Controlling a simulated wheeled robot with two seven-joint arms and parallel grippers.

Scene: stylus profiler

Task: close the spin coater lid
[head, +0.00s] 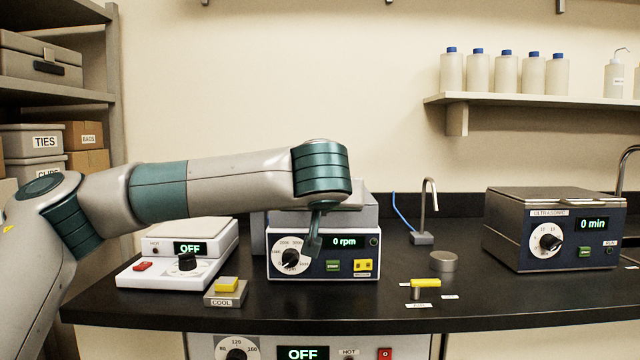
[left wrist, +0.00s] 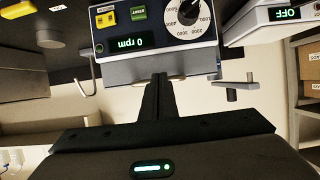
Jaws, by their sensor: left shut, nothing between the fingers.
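The spin coater (head: 322,268) stands on the black bench, with a dark blue front panel, a white dial and a display reading 0 rpm. Its panel also shows upside down at the top of the left wrist view (left wrist: 120,50). A grey upper part (head: 365,210) rises above the panel, partly hidden by my left arm. I cannot tell the lid's angle from this. My left gripper (head: 312,246) points down in front of the panel, between dial and display. Its fingers are shut and empty; they also show in the left wrist view (left wrist: 158,82). My right gripper is not in view.
A hot plate (head: 190,262) reading OFF stands left of the coater. A small block labelled COOL (head: 225,298) is near the front edge. A metal disc (head: 443,262), a yellow-topped item (head: 425,284) and a tap (head: 430,205) are right. An ultrasonic bath (head: 550,230) is farther right.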

